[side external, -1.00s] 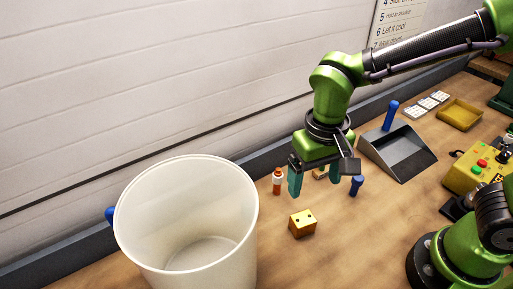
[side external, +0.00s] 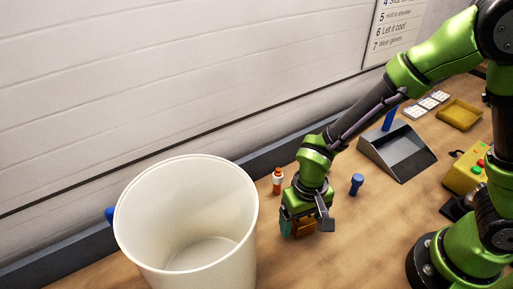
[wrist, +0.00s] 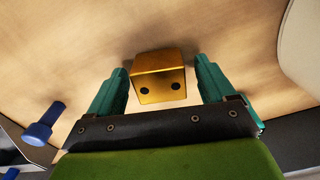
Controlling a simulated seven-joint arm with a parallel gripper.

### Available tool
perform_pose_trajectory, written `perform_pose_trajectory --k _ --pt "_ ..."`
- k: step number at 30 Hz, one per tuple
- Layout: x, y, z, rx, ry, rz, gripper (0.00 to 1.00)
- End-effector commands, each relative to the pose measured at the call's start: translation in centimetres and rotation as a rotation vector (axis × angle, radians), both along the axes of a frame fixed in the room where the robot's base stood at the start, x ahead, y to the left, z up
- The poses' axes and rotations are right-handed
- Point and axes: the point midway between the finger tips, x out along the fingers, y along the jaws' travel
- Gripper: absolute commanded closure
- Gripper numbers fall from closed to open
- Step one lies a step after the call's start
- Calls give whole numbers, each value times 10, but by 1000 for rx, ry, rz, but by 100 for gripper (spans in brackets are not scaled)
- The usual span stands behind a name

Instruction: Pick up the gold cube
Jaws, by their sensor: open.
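The gold cube (wrist: 160,76) has two dark dots on the face toward the wrist camera and sits on the wooden table. My gripper (side external: 297,231) is down at the cube, with its teal fingers open. In the wrist view the cube lies between the two fingers, with a visible gap on each side. In the side view the cube (side external: 305,228) is mostly hidden by my gripper, with only an orange-gold part showing.
A large white bucket (side external: 140,240) stands close on the left. A blue peg-like piece (side external: 356,184) is to the right, with a grey dustpan-like tray (side external: 427,157) beyond.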

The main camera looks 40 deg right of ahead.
Motion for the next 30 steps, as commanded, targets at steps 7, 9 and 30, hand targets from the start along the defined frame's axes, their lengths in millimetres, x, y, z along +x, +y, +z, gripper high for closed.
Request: perform_pose_trajectory --k 7,9,30 --pt "0 0 -4 1 -1 -1 17" --pt "0 0 -4 1 -1 0 23" --pt "1 1 5 3 -4 0 82"
